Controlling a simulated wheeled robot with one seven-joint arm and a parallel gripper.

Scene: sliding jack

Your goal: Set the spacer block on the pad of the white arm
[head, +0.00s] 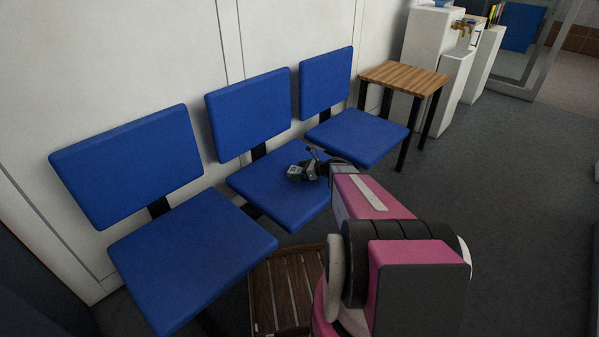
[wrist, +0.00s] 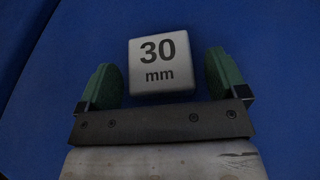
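The spacer block (wrist: 160,62) is a silver-grey cube marked "30 mm". In the wrist view it appears between my two green finger pads, with a narrow gap on each side. My gripper (wrist: 163,75) is open and holds nothing. In the head view my gripper (head: 308,168) is low over the middle blue seat (head: 275,205), and the small grey block (head: 293,171) shows at its left side. Whether the block rests on the seat is hard to tell. I cannot make out a white arm with a pad in either view.
Blue seats stand left (head: 190,255) and right (head: 358,135) of the middle one, with backrests along the wall. A slatted wooden piece (head: 285,290) is low in front. A wood-topped table (head: 405,76) stands beyond the right seat. The grey floor (head: 520,200) at right is clear.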

